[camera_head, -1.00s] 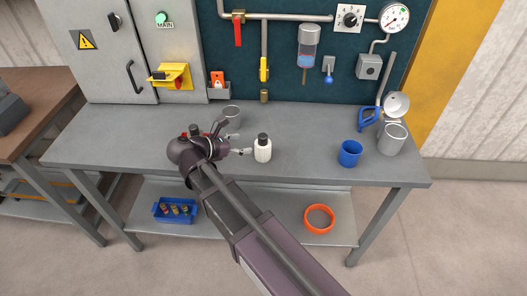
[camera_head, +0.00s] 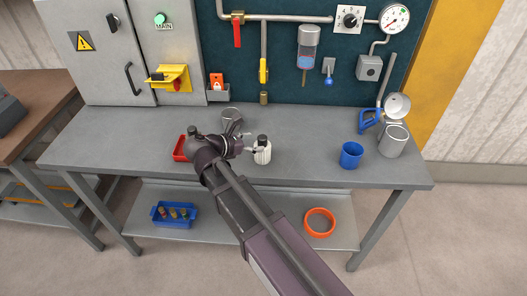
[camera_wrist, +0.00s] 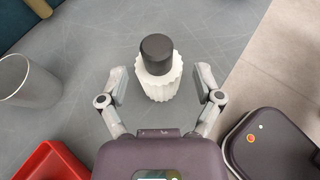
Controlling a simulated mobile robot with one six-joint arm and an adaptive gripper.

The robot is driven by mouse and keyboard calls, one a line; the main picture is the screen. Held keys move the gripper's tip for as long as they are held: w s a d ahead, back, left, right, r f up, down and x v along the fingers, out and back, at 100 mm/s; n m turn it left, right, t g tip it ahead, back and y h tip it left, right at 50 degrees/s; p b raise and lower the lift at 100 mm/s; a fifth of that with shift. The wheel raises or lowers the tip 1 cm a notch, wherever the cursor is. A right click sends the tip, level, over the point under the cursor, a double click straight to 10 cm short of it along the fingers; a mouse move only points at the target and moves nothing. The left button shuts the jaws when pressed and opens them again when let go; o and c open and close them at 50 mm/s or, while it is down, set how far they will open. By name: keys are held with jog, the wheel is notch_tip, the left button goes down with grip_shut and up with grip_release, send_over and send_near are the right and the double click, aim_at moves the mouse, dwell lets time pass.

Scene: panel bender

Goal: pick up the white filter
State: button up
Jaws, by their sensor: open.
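The white filter (camera_head: 262,155) has a ribbed white body and a black top, and stands upright on the grey bench. In the wrist view the white filter (camera_wrist: 160,84) stands between the two spread fingers of my gripper (camera_wrist: 166,93). The fingers are open, with a visible gap on each side of the filter. In the head view my wrist partly covers my gripper beside the filter's left side.
A grey cup (camera_wrist: 28,82) and a red tray (camera_wrist: 50,162) are to the left of my gripper. A blue cup (camera_head: 351,155) and a grey lidded canister (camera_head: 393,141) stand at the bench's right. The bench between filter and blue cup is clear.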

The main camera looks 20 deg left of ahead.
aim_at(263, 140)
jog(key=shift+b+x, duration=0.55)
jog(key=shift+x, duration=1.35)
jog(key=shift+w+a+r, duration=0.1)
jog(key=shift+w, duration=0.05)
grip_shut()
